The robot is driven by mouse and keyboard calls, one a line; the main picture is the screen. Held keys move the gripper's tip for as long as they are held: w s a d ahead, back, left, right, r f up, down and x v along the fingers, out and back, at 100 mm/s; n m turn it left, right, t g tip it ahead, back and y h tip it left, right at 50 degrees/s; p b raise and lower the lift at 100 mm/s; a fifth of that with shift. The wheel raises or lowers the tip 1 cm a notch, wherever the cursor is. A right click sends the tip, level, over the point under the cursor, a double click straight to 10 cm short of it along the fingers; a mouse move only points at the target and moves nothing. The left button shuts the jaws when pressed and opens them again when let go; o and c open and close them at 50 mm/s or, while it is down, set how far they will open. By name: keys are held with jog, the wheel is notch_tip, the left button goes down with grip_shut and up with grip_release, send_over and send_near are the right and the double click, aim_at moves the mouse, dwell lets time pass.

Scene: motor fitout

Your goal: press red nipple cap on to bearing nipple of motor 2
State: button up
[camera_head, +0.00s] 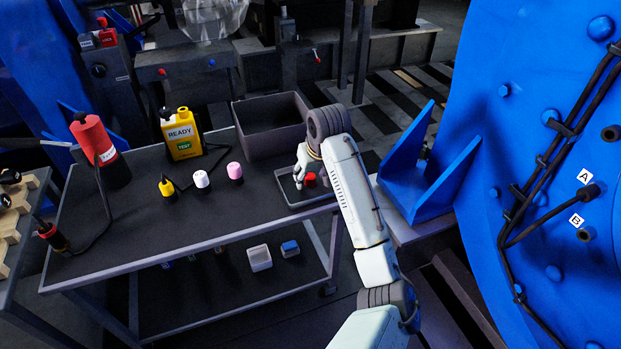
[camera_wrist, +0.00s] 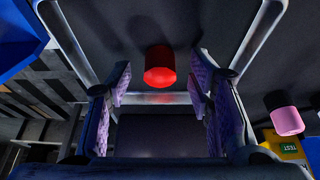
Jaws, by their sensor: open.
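The red nipple cap (camera_head: 310,180) sits in a shallow grey tray (camera_head: 291,200) at the right end of the dark table. In the wrist view the red cap (camera_wrist: 160,67) lies ahead of my gripper (camera_wrist: 160,88), roughly midway between the two purple-padded fingers and a little beyond their tips. The fingers are apart with nothing between them. In the head view my gripper (camera_head: 303,172) hangs over the tray, partly hidden by my arm. A large blue motor (camera_head: 535,130) stands at the right, with ports marked A and B. I cannot tell its number or which fitting is the bearing nipple.
A blue bracket (camera_head: 430,185) juts out right of the table.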

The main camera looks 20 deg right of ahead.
jog(key=shift+f, duration=0.1)
jog(key=shift+c, duration=0.3)
jog(key=c, duration=0.8)
